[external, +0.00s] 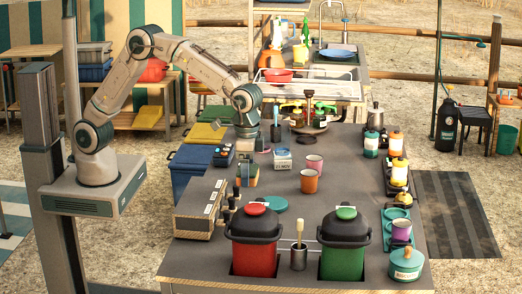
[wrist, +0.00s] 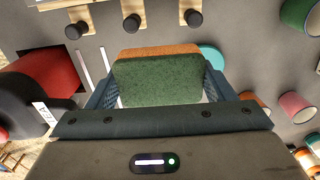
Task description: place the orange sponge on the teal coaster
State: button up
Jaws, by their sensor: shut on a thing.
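My gripper (wrist: 160,86) is shut on the orange sponge (wrist: 165,50), which has a green scouring face (wrist: 158,82) turned toward the wrist camera. In the external view my gripper (external: 247,163) points down over the left part of the grey table, and the sponge (external: 250,180) shows small below it. Any gap between sponge and table is hard to judge. The teal coaster (external: 275,204) lies flat, nearer the camera and a little right of the sponge. In the wrist view the coaster (wrist: 213,56) is partly hidden behind the sponge and a finger.
A box with black knobs (external: 199,210) stands left of the coaster. A red bin (external: 255,255) and a green bin (external: 343,258) stand nearer the camera. An orange cup (external: 309,181) and a pink cup (external: 315,163) stand right of my gripper. The table's middle right is clear.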

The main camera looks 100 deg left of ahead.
jog(key=p, duration=0.2)
send_over(273, 202)
notch_tip(273, 202, down, 6)
jog(key=shift+f, duration=0.1)
jog(key=shift+f+p, duration=0.3)
jog(key=shift+f, duration=1.65)
jog(key=shift+f, duration=0.2)
jog(key=o, duration=1)
jog(key=shift+c, duration=0.2)
